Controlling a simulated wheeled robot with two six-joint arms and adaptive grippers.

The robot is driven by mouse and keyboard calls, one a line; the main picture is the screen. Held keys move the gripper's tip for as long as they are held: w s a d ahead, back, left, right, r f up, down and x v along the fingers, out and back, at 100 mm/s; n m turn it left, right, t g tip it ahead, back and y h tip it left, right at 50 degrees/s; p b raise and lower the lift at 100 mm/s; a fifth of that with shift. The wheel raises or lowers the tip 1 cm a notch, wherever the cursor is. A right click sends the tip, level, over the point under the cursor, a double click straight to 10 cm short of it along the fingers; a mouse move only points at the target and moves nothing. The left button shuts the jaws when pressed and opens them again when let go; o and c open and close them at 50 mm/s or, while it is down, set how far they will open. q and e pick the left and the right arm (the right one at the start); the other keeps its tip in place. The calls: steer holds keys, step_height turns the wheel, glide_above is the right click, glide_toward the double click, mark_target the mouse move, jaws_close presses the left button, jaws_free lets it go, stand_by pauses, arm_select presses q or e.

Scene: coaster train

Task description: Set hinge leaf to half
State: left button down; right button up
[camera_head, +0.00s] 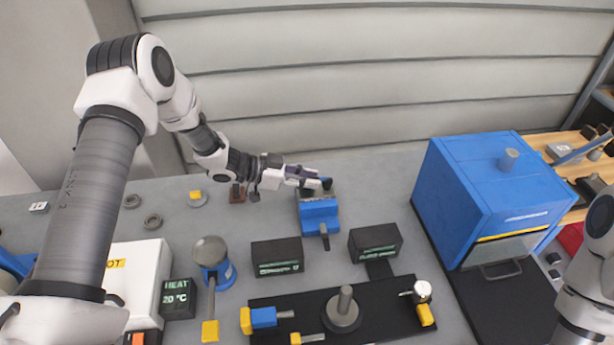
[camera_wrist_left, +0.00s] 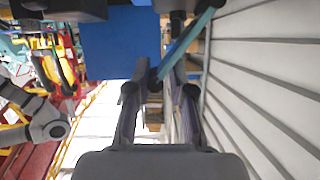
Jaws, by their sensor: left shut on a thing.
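A blue vise-like fixture (camera_head: 319,214) stands at the back middle of the grey table, with a dark handle toward the front. My left gripper (camera_head: 317,181) reaches in from the left, over the fixture's back end. In the left wrist view, a thin teal plate (camera_wrist_left: 190,40), which looks like the hinge leaf, slants up to the right, its lower end at the fingertips of my left gripper (camera_wrist_left: 158,85). The gripper is shut on this leaf. The fingers hide much of the hinge, so its exact angle is unclear. My right gripper is out of view.
Two dark display boxes (camera_head: 277,257) (camera_head: 375,242) stand in front of the fixture. A big blue oven-like box (camera_head: 490,195) is at right. A black board (camera_head: 375,318) with tools lies at the front. The corrugated wall (camera_head: 380,90) is close behind.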

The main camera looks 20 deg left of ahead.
arm_select(q)
steer(key=shift+s+f, duration=0.1)
steer(key=shift+f, duration=0.1)
steer(key=c, duration=1)
jaws_free()
steer(key=shift+w, duration=0.25)
steer(key=v, duration=1.2)
